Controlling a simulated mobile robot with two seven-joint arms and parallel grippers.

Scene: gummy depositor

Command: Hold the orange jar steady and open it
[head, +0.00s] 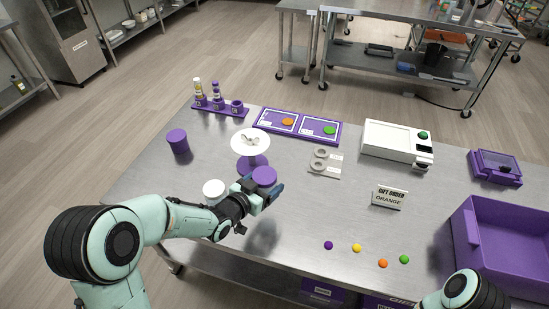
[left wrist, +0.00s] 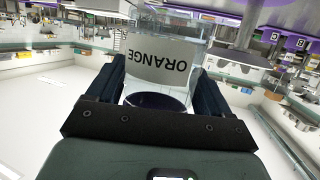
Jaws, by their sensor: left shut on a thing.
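The orange jar, a clear jar with a white "ORANGE" label (left wrist: 165,62), is between the fingers of my left gripper (left wrist: 155,85). The label reads upside down in the left wrist view. A dark purple round part (left wrist: 155,101) of the jar shows close to the palm. In the head view my left gripper (head: 262,192) holds the jar above the table, with its round purple lid (head: 264,175) facing up and on the jar. The jar's body is mostly hidden there by the gripper. Only part of my right arm shows at the bottom right; its gripper is out of view.
A white dish on a purple stand (head: 251,161) is right behind the held jar. A purple cylinder (head: 178,139), a purple rack (head: 219,107), a white device (head: 398,142), an order sign (head: 389,197) and a purple bin (head: 505,245) stand around. Several gummies lie at the front.

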